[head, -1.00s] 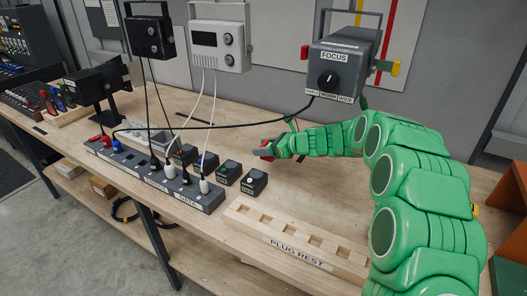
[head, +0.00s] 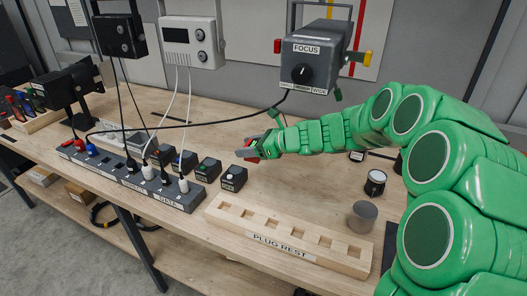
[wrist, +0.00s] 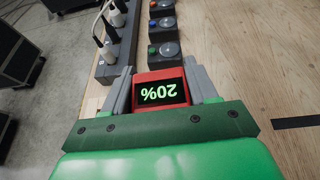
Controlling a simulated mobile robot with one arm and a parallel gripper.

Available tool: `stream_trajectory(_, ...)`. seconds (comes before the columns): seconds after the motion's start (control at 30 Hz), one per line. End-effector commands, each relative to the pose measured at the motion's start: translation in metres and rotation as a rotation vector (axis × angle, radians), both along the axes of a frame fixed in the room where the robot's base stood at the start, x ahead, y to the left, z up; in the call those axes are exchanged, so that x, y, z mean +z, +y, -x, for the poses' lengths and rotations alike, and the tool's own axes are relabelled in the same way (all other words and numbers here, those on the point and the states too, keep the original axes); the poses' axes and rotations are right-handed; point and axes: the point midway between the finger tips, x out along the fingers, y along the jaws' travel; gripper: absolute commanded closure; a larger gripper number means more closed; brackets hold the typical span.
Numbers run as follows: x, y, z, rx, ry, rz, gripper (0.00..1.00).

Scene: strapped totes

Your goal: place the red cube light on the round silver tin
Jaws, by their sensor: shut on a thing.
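My gripper (head: 250,150) is shut on the red cube light (wrist: 160,90). In the wrist view the cube sits between the two grey fingers, with a dark display on it reading 20% upside down. In the head view the cube is mostly hidden by the fingers, with only a bit of red showing. My gripper is above the bench, behind the row of black button boxes.
The wooden plug rest (head: 290,238) lies in front. The power strip (head: 140,178) and several button boxes (head: 234,178) are at left. A dark round pot with a pale top (head: 375,183) stands behind the can. The FOCUS box (head: 315,62) hangs above, with cables to the left.

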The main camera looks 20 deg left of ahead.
Motion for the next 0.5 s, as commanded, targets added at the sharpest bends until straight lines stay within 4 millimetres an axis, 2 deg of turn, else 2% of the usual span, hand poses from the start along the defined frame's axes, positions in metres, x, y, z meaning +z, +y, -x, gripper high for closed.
stream_trajectory(0.27,0.002,-0.006,0.001,-0.002,0.0,-0.001,0.82)
stream_trajectory(0.37,0.004,-0.019,-0.001,-0.007,0.001,-0.001,0.82)
stream_trajectory(0.5,0.011,-0.05,-0.003,-0.01,-0.001,-0.003,0.82)
